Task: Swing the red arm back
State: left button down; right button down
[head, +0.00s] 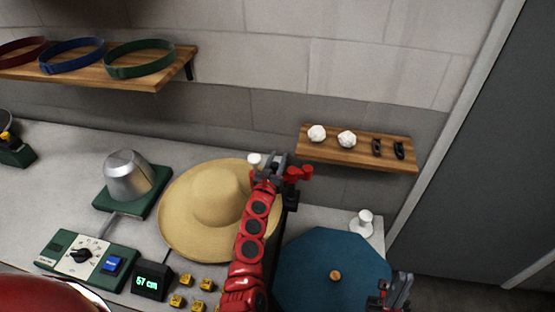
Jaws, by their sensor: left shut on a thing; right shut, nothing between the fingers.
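The red arm (301,173) shows as a short red piece at the right of my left gripper (273,164), above a dark post. My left gripper is shut on it, behind the straw hat's right side; the exact grip is mostly hidden. A white knob (254,160) shows just left of the gripper; I cannot tell what it belongs to. The wide-brimmed straw hat (205,212) lies on the counter, its right brim hidden by my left arm. My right gripper (397,289) is shut and empty at the bottom right, beside the blue octagonal top.
The blue octagonal top (335,255) has a small knob in its middle. A metal block (128,176) stands on a green base, left of the hat. A dial panel (85,255), a 57 cm display (152,281) and several yellow pieces are in front. Shelves hang behind.

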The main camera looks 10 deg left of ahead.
pick_arm(q)
jog(key=shift+f, duration=0.1)
dwell(0.5)
jog(key=m+h+b, duration=0.1)
jog(key=h, duration=0.1)
jog(key=w+m+g+h+b, duration=0.1)
jog(key=m+h, duration=0.1)
jog(key=w+m+g+h+b, duration=0.1)
jog(key=h+b, duration=0.1)
jog(key=h, duration=0.1)
jog(key=shift+d+m, duration=0.4)
jog(key=c, duration=0.6)
grip_release()
